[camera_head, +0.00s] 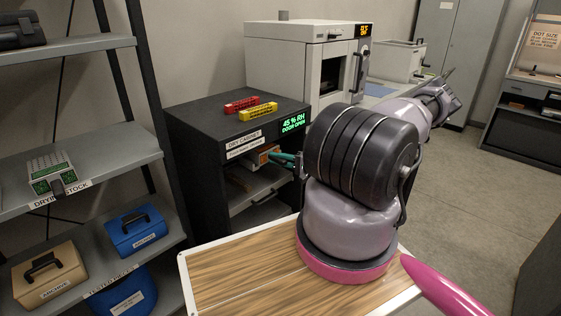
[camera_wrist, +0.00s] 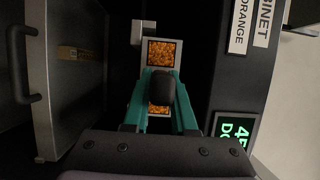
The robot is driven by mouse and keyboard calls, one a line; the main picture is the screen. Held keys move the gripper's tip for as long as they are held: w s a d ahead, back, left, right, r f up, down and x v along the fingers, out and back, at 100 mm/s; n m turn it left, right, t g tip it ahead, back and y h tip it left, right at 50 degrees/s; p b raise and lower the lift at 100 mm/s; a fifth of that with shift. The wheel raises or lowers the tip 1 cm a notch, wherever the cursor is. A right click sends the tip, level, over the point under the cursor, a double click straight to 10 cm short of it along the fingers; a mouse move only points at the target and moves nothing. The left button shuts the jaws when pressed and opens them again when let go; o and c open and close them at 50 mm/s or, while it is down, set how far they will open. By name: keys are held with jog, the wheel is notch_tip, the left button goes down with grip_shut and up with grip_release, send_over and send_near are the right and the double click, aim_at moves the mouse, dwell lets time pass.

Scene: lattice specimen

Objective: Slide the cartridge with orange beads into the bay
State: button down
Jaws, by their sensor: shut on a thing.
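The cartridge with orange beads (camera_wrist: 160,51) is a pale frame with orange windows and a black knob (camera_wrist: 162,88). My gripper (camera_wrist: 161,97) has teal fingers shut on either side of the knob. In the head view the cartridge (camera_head: 262,154) is at the upper opening of the dark dry cabinet (camera_head: 205,125), just under its labels. My gripper's teal fingers (camera_head: 284,158) reach it from the right. The bay inside the cabinet is dark, and how far in the cartridge sits cannot be told. A pale bracket (camera_wrist: 142,30) shows beside its far end.
A grey panel with a handle (camera_wrist: 22,80) is at the left of the wrist view. The cabinet display (camera_head: 293,122) reads door open. Red (camera_head: 241,104) and yellow (camera_head: 258,112) blocks lie on the cabinet top. A wood-topped surface (camera_head: 230,275) is in front; shelves stand left.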

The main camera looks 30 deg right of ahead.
aim_at(267, 153)
jog(key=shift+w+a, duration=0.3)
jog(key=shift+w, duration=0.6)
jog(key=shift+w+a, duration=0.35)
jog(key=shift+w, duration=0.55)
jog(key=shift+w+a, duration=0.3)
jog(key=shift+w, duration=0.6)
jog(key=shift+w+a, duration=0.35)
jog(key=shift+w, duration=0.55)
jog(key=shift+w+a, duration=0.3)
jog(key=shift+w, duration=0.55)
jog(key=shift+c, duration=0.8)
grip_release()
jog(key=shift+f, duration=0.1)
jog(key=shift+s, duration=0.1)
jog(key=shift+v, duration=2.45)
jog(key=v, duration=1)
jog(key=shift+s+d, duration=0.25)
jog(key=shift+d, duration=0.1)
